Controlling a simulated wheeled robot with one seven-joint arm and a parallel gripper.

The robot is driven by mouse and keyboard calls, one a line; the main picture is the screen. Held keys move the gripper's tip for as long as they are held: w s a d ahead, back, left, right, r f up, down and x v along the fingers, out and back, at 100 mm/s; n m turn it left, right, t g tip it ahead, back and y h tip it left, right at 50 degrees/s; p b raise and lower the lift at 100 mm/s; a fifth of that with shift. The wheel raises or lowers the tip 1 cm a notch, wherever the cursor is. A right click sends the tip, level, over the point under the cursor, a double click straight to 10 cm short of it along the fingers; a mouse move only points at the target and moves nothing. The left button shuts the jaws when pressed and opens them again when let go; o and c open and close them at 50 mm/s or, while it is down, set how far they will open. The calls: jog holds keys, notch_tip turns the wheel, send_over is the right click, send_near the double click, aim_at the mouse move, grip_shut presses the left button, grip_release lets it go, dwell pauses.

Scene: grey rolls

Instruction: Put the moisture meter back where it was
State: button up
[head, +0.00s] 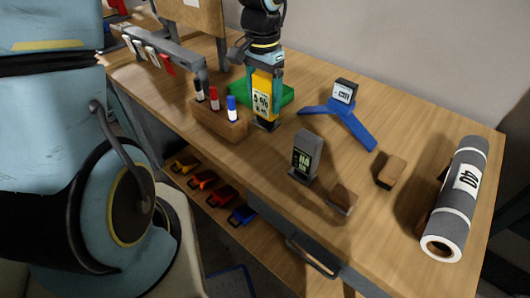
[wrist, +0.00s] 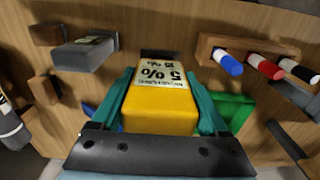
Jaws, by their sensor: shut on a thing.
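The yellow moisture meter (head: 263,99) has a white "5 %" label and a black lower end. My gripper (head: 265,70) is shut on its upper part from above, and the meter is upright. In the wrist view the teal fingers of my gripper (wrist: 163,88) press on both sides of the yellow meter (wrist: 155,108). The meter is just right of the wooden marker block (head: 222,123) and in front of a green holder (head: 287,95), which it partly hides. I cannot tell whether its black end touches the bench.
A grey meter (head: 306,154) stands nearby, with small wooden blocks (head: 393,170) to its right. A blue stand (head: 352,126) bears a small display (head: 344,91). A grey roll (head: 463,190) marked 40 lies at the right end. Bare bench (head: 260,155) lies in front of the meter.

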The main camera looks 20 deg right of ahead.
aim_at(264, 123)
notch_tip(264, 123, down, 10)
jog(key=shift+r+p, duration=0.1)
jog(key=shift+p, duration=0.2)
jog(key=shift+f, duration=0.2)
jog(key=o, duration=1.3)
notch_tip(264, 123, up, 12)
jog(key=shift+s+a+r+b, duration=0.1)
jog(key=shift+r+b, duration=0.05)
jog(key=shift+b, duration=0.3)
jog(key=a+n, duration=0.3)
jog(key=a, duration=0.5)
jog(key=w+a+n+t, duration=0.1)
jog(key=a+n, duration=0.3)
jog(key=a, duration=0.4)
jog(key=a+r+n, duration=0.1)
jog(key=a+n, duration=0.3)
jog(key=a, duration=0.4)
jog(key=shift+w+a, duration=0.3)
jog(key=shift+a, duration=0.1)
